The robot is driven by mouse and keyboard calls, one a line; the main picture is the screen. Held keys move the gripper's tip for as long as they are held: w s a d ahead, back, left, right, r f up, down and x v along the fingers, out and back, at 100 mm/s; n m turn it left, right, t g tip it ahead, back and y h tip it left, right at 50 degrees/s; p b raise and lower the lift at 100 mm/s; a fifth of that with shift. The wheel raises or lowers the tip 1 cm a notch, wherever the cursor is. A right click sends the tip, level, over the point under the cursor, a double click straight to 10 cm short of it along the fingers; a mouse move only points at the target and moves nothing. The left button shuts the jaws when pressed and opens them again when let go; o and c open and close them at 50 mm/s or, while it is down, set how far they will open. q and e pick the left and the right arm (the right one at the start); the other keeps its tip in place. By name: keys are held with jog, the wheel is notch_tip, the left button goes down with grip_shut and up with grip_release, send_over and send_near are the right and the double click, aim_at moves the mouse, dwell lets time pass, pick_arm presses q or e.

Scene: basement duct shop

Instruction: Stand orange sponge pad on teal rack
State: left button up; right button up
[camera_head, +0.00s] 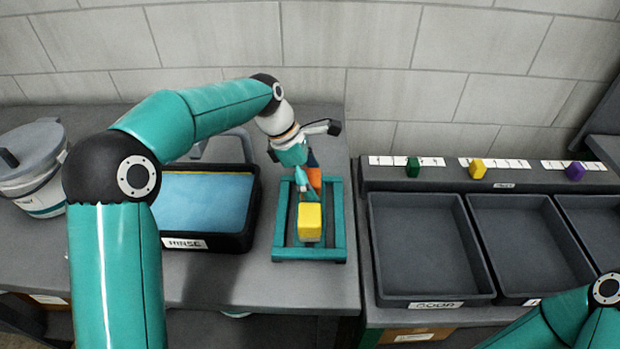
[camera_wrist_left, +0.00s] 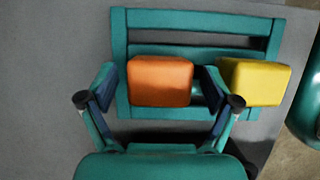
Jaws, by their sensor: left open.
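The teal rack (camera_head: 338,225) stands on the grey bench; its bars also show in the left wrist view (camera_wrist_left: 195,22). The orange sponge pad (camera_head: 315,178) is at the rack, behind a yellow block (camera_head: 310,222), and is partly hidden by my gripper in the head view. In the left wrist view the orange pad (camera_wrist_left: 160,80) shows whole, over the rack's bars. My left gripper (camera_head: 304,182) is open, with its fingers on either side of the orange pad and a small gap on each side. My right gripper is out of view.
The yellow block (camera_wrist_left: 255,82) is close beside the left gripper's finger. A black basin of blue liquid (camera_head: 255,215) stands left of the rack, with a lidded white pot (camera_head: 40,190) farther left. Grey trays (camera_head: 428,296) fill the right, with small coloured blocks behind them.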

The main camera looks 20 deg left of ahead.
pick_arm(q)
jog(key=p+v, duration=0.1)
jog(key=v, duration=1.1)
